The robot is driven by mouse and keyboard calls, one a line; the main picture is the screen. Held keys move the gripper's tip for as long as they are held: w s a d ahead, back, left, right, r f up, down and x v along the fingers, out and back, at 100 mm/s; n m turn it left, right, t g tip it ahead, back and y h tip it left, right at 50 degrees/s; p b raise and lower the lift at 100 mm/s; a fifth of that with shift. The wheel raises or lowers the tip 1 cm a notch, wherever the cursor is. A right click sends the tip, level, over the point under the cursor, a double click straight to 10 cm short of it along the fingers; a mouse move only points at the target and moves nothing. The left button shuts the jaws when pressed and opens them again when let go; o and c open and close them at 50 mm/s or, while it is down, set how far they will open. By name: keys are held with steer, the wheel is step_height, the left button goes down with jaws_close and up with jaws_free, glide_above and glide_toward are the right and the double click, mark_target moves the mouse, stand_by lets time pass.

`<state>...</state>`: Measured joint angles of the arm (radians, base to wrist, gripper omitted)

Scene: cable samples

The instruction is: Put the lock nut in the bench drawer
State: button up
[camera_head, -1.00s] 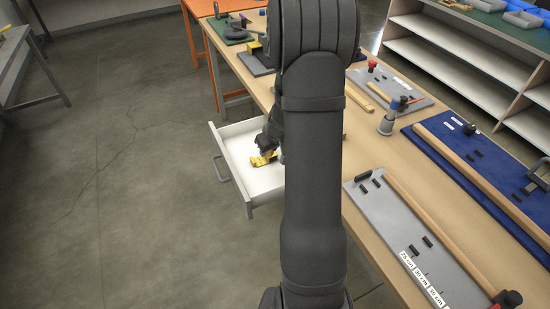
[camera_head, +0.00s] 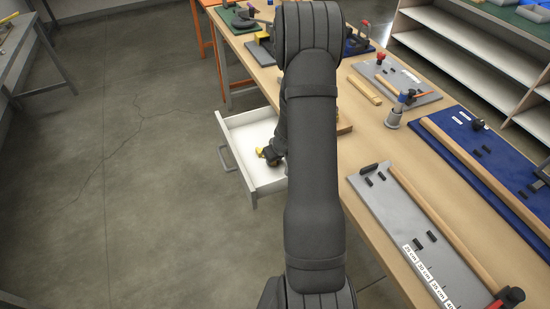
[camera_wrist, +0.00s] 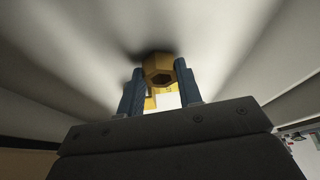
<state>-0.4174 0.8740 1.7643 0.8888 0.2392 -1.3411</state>
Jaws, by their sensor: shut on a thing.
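The lock nut (camera_wrist: 158,66) is a brass-yellow hexagonal nut with a dark hole. In the wrist view it sits between the two dark blue fingertips of my gripper (camera_wrist: 159,76), which is shut on it. Pale drawer surfaces surround it, with a dark shadow close beside the nut. In the head view the bench drawer (camera_head: 256,131) is pulled open, white inside with a grey handle. My gripper (camera_head: 264,153) is over or inside the drawer, near its front wall.
The wooden bench (camera_head: 348,145) runs along the drawer's right. Open floor (camera_head: 130,190) lies left of the drawer.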

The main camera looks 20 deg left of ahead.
steer(key=o, duration=1.1)
steer(key=shift+f, duration=0.1)
steer(key=shift+c, duration=0.2)
steer(key=v, duration=1.2)
steer(key=x, duration=1.2)
steer(key=shift+r, duration=0.2)
